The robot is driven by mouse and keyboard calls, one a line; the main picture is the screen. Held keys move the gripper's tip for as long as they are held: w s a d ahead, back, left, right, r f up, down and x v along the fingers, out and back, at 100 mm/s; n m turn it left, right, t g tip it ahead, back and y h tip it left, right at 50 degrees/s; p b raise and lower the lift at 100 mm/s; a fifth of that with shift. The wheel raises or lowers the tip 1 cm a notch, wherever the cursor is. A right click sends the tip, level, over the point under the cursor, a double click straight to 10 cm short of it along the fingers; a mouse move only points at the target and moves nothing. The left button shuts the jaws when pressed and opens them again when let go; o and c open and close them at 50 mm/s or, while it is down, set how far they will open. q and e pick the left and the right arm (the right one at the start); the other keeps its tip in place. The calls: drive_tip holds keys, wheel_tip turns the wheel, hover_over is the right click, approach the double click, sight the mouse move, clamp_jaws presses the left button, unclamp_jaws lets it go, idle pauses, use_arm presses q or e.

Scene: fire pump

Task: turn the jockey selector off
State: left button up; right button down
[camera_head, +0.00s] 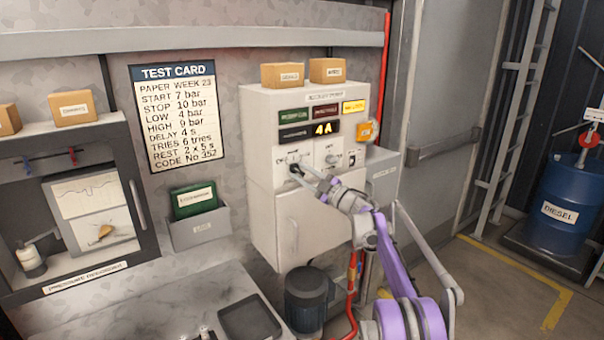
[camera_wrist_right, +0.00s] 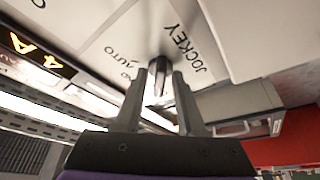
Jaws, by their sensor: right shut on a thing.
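The jockey selector (camera_wrist_right: 160,72) is a small dark knob on a pale panel, with the words JOCKEY and AUTO printed beside it in the right wrist view. My right gripper (camera_wrist_right: 160,90) has its two fingers on either side of the knob and is shut on it. In the head view my right gripper (camera_head: 300,172) reaches the lower left of the controller's front (camera_head: 262,150), where it hides most of the selector. I cannot read which mark the knob points to. My left gripper is not in view.
A second selector (camera_head: 331,160) sits just right of my gripper. A test card (camera_head: 174,117) hangs at left. A motor (camera_head: 308,298) and black tray (camera_head: 249,318) are below.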

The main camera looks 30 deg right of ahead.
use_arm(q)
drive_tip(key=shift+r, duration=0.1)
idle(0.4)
use_arm(e)
drive_tip(key=c, duration=0.9)
unclamp_jaws()
drive_tip(key=shift+o, duration=0.2)
drive_tip(key=shift+s+d+f, duration=0.1)
drive_tip(key=shift+s, duration=0.1)
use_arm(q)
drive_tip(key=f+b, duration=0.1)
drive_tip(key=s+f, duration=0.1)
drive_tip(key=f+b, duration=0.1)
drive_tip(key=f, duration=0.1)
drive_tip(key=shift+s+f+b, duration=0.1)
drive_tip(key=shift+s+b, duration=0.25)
use_arm(e)
drive_tip(key=v, duration=1)
drive_tip(key=shift+s, duration=0.15)
